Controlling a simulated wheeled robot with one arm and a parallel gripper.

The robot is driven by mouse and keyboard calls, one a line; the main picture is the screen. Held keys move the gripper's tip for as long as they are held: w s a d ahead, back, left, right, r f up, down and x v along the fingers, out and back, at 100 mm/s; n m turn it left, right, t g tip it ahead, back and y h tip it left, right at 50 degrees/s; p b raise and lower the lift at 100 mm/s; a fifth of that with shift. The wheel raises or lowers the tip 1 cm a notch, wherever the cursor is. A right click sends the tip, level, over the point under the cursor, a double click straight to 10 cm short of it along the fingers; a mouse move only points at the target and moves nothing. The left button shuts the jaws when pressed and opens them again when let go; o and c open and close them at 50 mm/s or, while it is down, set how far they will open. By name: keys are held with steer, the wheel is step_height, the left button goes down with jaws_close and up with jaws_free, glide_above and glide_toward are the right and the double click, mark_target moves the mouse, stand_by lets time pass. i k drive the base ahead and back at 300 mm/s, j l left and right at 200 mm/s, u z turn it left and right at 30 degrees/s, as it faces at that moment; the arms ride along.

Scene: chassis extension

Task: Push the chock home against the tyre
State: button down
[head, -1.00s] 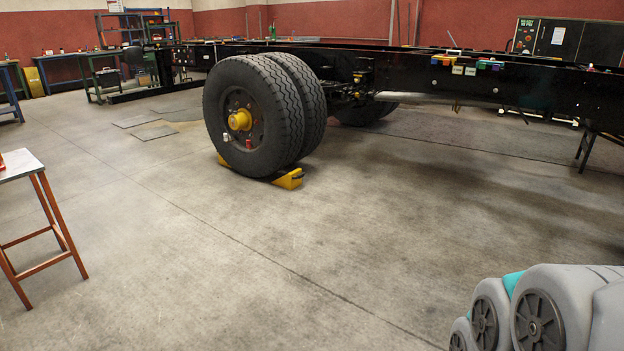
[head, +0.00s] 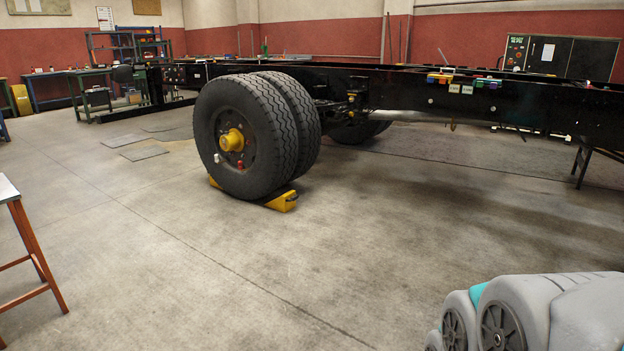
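A large black tyre (head: 246,140), one of a dual pair with a yellow hub, stands on the concrete floor under the black truck chassis. A yellow chock (head: 282,200) lies on the floor at the tyre's right side, close to its tread; I cannot tell if it touches. Another yellow piece (head: 213,182) shows at the tyre's left side, mostly hidden behind it. Grey and teal links of my own arm fill the lower right corner. My gripper is out of view.
The black chassis rail (head: 400,90) runs across the back, with a stand (head: 582,165) at right. A table with orange legs (head: 30,245) stands at the left edge. Workbenches (head: 60,88) line the far left wall. The floor before the tyre is clear.

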mark_target(283, 203)
steer(key=i+j+u, duration=0.2)
steer(key=i, duration=1.1)
steer(key=i+j+u, duration=0.2)
steer(key=i, duration=1.1)
steer(key=i+j+z, duration=0.1)
steer(key=i+z, duration=0.2)
steer(key=i, duration=0.25)
steer(key=i+j+z, duration=0.25)
steer(key=i, duration=0.25)
steer(key=i+j+z, duration=0.3)
steer(key=i, duration=0.2)
